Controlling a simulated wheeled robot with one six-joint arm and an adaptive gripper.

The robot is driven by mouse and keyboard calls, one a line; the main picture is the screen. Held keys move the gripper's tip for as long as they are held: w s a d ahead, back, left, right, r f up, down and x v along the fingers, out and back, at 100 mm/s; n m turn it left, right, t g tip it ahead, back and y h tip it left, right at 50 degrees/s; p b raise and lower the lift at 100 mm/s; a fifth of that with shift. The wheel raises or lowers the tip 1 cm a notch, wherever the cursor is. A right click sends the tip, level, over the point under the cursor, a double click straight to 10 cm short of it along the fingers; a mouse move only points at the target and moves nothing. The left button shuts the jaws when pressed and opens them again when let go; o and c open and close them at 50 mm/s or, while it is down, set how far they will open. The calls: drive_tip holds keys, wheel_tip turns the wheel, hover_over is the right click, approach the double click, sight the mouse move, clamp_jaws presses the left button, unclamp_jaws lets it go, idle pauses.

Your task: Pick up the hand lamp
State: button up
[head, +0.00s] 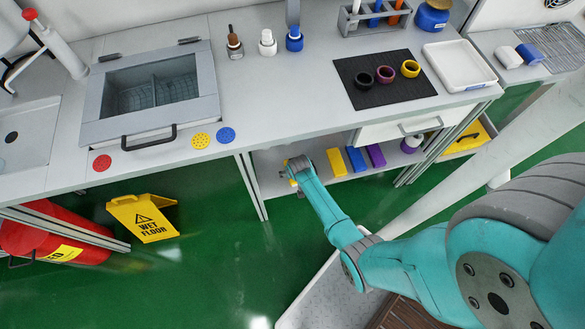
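My gripper (291,174) is at the end of my teal arm, at the left end of the low shelf (320,188) under the bench. The wrist covers most of it, so I cannot see whether its fingers are open or shut. A small yellow-orange patch shows right beside the gripper; it may be part of the hand lamp, but too little shows to tell. I cannot make out a hand lamp for certain anywhere else in view.
Yellow (336,162), blue (355,159) and purple (375,155) boxes stand on the shelf right of my gripper. The bench top (290,90) is above it. A wet-floor sign (145,217) and a red drum (65,235) are at left; green floor between is clear.

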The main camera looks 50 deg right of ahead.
drive_tip(key=c, duration=1.3)
